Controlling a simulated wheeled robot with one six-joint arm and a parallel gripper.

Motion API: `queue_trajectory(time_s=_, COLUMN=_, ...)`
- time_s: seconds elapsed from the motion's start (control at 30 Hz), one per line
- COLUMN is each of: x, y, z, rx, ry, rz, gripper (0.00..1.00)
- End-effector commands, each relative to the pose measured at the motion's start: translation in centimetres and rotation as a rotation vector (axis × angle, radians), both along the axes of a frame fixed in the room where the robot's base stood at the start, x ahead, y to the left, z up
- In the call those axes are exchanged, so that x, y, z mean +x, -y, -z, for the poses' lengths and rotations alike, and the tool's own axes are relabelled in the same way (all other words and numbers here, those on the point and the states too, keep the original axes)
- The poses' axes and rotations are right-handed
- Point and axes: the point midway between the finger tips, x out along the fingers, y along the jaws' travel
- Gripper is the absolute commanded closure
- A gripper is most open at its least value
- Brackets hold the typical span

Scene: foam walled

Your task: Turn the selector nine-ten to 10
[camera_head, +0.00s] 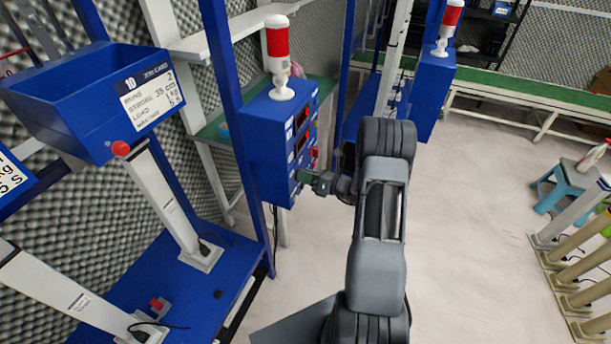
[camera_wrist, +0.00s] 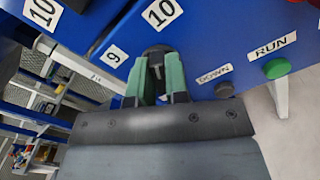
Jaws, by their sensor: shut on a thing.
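The selector nine-ten is a dark knob (camera_wrist: 157,52) on a blue panel in the wrist view. A white label 9 (camera_wrist: 116,57) is to its left and a white label 10 (camera_wrist: 161,12) is above it. My gripper (camera_wrist: 160,76) has its green fingers shut on the knob, one on each side. The fingers hide much of the knob, so I cannot tell which label it points to. In the head view my gripper (camera_head: 305,179) is at the lower front of the blue control box (camera_head: 268,145); the knob is hidden there.
Right of the knob are a dark button (camera_wrist: 224,89) under a DOWN label and a green button (camera_wrist: 277,68) under RUN. A red and white beacon (camera_head: 279,55) tops the box. A blue bin (camera_head: 95,95) stands left.

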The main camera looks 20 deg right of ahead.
Motion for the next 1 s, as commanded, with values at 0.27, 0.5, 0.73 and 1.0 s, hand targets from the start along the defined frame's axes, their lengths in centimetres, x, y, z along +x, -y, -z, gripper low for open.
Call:
queue_trajectory(time_s=0.27, x=0.0, y=0.0, z=0.1, rx=0.003, ry=-0.004, rz=-0.001, gripper=1.0)
queue_trajectory(time_s=0.5, x=0.0, y=0.0, z=0.0, rx=0.002, ry=-0.002, rz=0.0, gripper=0.62)
queue_trajectory(time_s=0.73, x=0.0, y=0.0, z=0.0, rx=0.001, ry=-0.001, rz=0.0, gripper=0.6)
queue_trajectory(time_s=1.0, x=-1.8, y=1.8, z=0.1, rx=0.001, ry=-0.002, rz=0.005, gripper=0.6)
